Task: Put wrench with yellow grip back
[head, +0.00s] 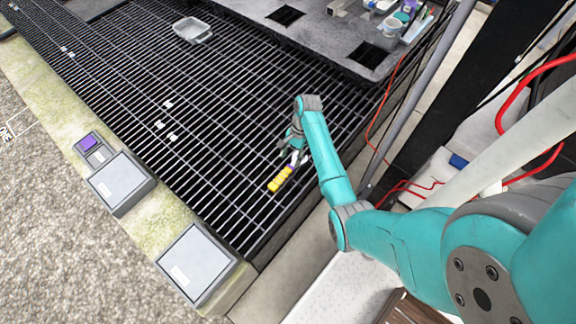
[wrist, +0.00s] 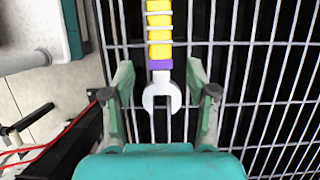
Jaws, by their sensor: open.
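The wrench has a yellow grip (head: 281,179) and lies on the dark metal grating (head: 215,185). In the wrist view its yellow handle (wrist: 159,30) points up the picture, with a purple band below it and a silver open-end head (wrist: 162,95). My gripper (head: 292,150) is over the head end of the wrench. In the wrist view my gripper (wrist: 162,85) is open, with one finger on each side of the wrench head and a gap on both sides. The wrench's height relative to the fingertips is hard to tell.
A clear tray (head: 192,30) lies on the grating at the back. A grey worktop (head: 320,30) with cutouts holds a cup and bottles (head: 393,27) at its right. Grey boxes (head: 121,183) stand on the left ledge. Red cables (head: 378,115) run beside the grating's right edge.

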